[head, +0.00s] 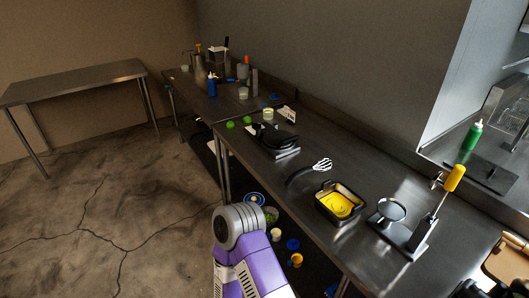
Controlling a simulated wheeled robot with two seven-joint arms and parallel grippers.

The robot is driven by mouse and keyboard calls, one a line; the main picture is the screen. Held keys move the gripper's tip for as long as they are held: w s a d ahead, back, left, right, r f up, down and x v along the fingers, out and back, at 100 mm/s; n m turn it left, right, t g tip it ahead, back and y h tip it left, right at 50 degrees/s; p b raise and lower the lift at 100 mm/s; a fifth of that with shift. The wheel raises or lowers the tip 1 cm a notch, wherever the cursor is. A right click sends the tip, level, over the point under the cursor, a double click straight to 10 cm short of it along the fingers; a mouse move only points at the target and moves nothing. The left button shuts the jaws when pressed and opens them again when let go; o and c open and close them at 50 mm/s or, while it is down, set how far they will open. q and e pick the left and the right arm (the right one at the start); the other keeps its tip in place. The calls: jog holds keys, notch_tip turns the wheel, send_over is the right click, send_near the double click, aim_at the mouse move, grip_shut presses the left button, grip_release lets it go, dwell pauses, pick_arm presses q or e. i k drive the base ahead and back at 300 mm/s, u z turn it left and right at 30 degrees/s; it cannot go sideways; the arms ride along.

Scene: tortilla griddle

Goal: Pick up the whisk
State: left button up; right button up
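The whisk (322,165) lies on the steel counter in the head view, with its pale wire head at the right and a dark curved handle (298,176) towards the left. It sits between the black press and the black tray of yellow. A purple and grey arm link of mine rises at the bottom middle, in front of the counter, well apart from the whisk. Nothing is touching the whisk that I can see.
A black tray with yellow contents (318,207) stands right of the whisk. A black press (275,138) stands behind it to the left. A stand with a yellow-handled tool (453,178) is at the right. The steel counter (355,170) is bare behind the whisk.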

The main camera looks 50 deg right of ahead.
aim_at(303, 170)
jog(key=z, duration=0.35)
jog(key=i, duration=1.6)
jog(key=z, duration=1.05)
